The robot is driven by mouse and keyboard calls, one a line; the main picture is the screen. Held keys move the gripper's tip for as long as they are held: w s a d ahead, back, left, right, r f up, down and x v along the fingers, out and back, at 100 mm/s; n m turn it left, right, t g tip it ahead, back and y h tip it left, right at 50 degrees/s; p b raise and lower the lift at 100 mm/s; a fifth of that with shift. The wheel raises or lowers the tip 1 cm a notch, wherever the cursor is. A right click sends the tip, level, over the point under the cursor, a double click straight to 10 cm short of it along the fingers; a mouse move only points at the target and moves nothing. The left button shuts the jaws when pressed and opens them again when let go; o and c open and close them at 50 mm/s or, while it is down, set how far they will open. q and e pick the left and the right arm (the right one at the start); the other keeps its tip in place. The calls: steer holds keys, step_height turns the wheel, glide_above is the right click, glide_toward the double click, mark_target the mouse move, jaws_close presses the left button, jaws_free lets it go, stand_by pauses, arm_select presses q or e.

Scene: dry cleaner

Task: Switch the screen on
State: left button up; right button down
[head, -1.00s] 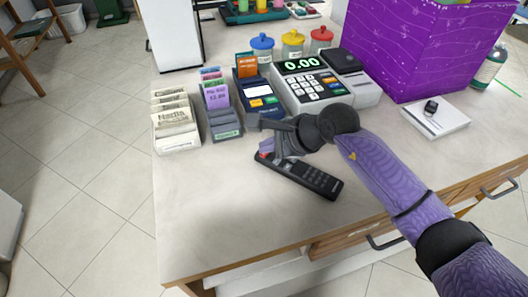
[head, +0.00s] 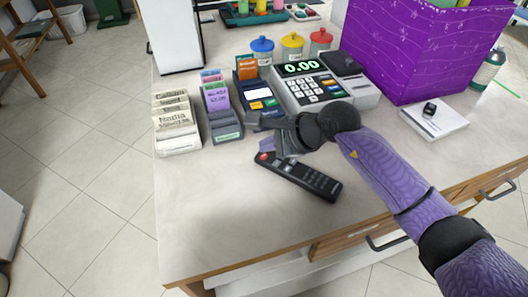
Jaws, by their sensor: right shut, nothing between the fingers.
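A black remote control (head: 308,180) lies on the counter, slanting down to the right, with a red button near its upper left end. My right gripper (head: 268,146) is shut and empty, just above that end of the remote. Its fingers and wrist hide a little of the remote's upper edge; whether they touch it I cannot tell. No large screen shows; only the cash register (head: 318,88) has a lit display reading 0.00, and the card terminal (head: 257,97) has a small pale one. My left gripper is not in view.
Lidded jars (head: 292,47) and a purple box (head: 415,55) stand behind. A white pad (head: 447,122) lies at right. The front left counter (head: 205,215) is clear.

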steer(key=shift+r+p, duration=0.9)
steer(key=shift+r, duration=0.55)
steer(key=shift+r+p, duration=0.75)
steer(key=shift+r, duration=0.45)
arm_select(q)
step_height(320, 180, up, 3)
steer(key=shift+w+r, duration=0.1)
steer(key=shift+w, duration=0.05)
arm_select(e)
steer(key=shift+f, duration=0.1)
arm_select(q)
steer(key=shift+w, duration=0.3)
